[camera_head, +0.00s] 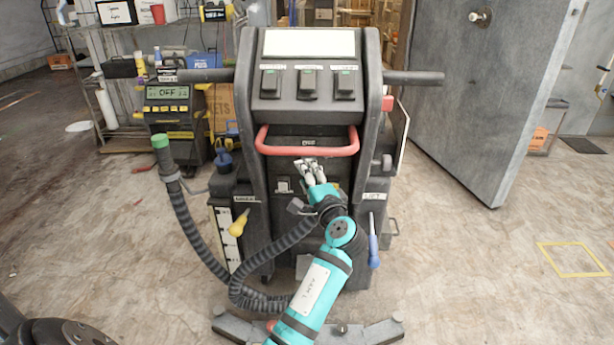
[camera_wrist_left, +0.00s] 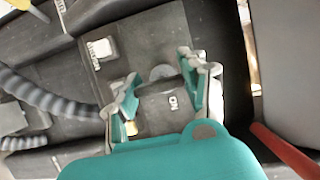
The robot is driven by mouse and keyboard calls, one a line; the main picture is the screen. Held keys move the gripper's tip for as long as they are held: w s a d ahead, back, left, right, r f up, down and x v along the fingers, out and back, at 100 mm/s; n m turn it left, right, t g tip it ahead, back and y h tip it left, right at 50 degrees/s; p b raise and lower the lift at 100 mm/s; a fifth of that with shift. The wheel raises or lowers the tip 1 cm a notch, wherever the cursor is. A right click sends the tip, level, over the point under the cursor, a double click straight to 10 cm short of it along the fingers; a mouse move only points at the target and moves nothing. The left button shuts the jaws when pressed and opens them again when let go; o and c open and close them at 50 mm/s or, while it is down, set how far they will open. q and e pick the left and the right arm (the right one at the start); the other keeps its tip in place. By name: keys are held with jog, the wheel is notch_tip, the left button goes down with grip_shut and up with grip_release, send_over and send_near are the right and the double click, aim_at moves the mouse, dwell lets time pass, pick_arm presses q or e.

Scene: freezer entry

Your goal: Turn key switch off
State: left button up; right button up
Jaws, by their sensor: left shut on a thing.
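The key switch (camera_wrist_left: 160,74) is a dark rounded piece on a dark panel, seen in the left wrist view beside an "ON" label. My left gripper (camera_head: 307,166) reaches the front of the machine just below the red handle. Its two fingers (camera_wrist_left: 160,68) stand on either side of the key, shut on it. In the head view the key is hidden behind the gripper. How far the key is turned cannot be told. My right gripper is not in view.
A red handle (camera_head: 306,151) curves just above the gripper. A black corrugated hose (camera_head: 187,226) loops at the left. A yellow-handled tool (camera_head: 238,224) and a blue-handled tool (camera_head: 373,248) hang at the sides. A large grey door (camera_head: 492,100) stands at the right.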

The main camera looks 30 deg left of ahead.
pick_arm(q)
jog(key=shift+f, duration=0.15)
jog(key=o, duration=1.2)
jog(key=v, duration=0.7)
jog(key=shift+s+d, duration=0.2)
jog(key=shift+d, duration=0.05)
